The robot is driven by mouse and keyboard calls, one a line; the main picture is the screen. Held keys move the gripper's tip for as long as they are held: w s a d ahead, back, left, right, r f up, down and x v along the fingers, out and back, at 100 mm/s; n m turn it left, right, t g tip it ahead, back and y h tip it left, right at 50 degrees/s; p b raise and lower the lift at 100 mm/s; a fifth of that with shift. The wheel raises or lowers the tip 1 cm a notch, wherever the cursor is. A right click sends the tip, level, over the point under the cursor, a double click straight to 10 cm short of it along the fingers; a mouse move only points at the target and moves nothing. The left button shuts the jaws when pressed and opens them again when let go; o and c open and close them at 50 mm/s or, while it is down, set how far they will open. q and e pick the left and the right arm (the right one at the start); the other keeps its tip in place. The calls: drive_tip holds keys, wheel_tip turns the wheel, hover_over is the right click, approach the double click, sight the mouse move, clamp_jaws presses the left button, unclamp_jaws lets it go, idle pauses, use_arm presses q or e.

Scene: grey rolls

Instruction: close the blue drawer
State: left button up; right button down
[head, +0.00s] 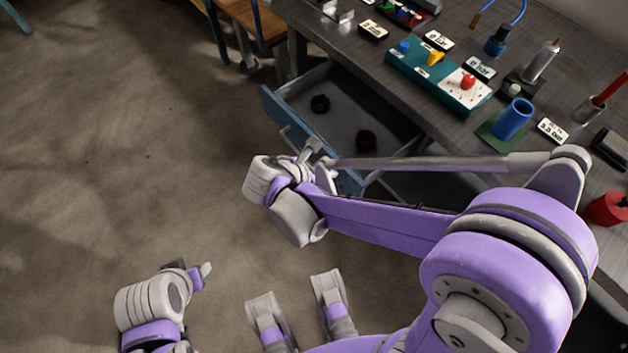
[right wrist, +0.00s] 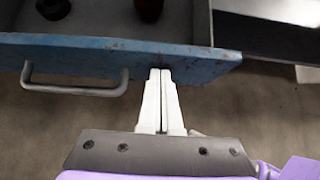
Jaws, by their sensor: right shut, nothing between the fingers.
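The blue drawer (head: 272,108) stands pulled out from under the dark desk, its grey inside showing. Its blue front (right wrist: 60,50) and grey bar handle (right wrist: 75,90) show in the right wrist view. My right gripper (head: 312,150) is shut and empty at the outer side of the drawer front. In the right wrist view its fingertips (right wrist: 160,72) overlap the blue front, right of the handle; I cannot tell whether they touch it. My left gripper (head: 203,272) is low at the left, over the floor, away from the drawer; its jaw opening is unclear.
A black roll (head: 320,103) and a dark brown roll (head: 366,140) lie in the drawer. The desk (head: 345,45) carries a teal box (head: 425,70), a blue cup (head: 515,118) and a red object (head: 608,208). A wooden chair (head: 250,22) stands behind. Floor left of the drawer is clear.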

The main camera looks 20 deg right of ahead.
hover_over(389, 139)
use_arm(q)
drive_tip(key=shift+f, duration=0.3)
use_arm(e)
drive_tip(key=shift+d, duration=0.2)
use_arm(q)
drive_tip(key=shift+a, duration=0.1)
use_arm(e)
drive_tip(key=shift+w+d+r, duration=0.1)
drive_tip(key=shift+a, duration=0.35)
drive_tip(key=a, duration=0.1)
drive_tip(key=s+a, duration=0.1)
drive_tip(key=a, duration=0.1)
drive_tip(key=s+a+r, duration=0.1)
drive_tip(key=shift+a, duration=0.25)
use_arm(q)
drive_tip(key=r, duration=0.1)
drive_tip(key=s+a+r+p, duration=0.1)
drive_tip(key=r+p, duration=0.1)
drive_tip(key=shift+s+a, duration=0.35)
drive_tip(key=shift+s, duration=0.05)
use_arm(e)
drive_tip(key=v, duration=0.8)
drive_tip(key=shift+a, duration=0.2)
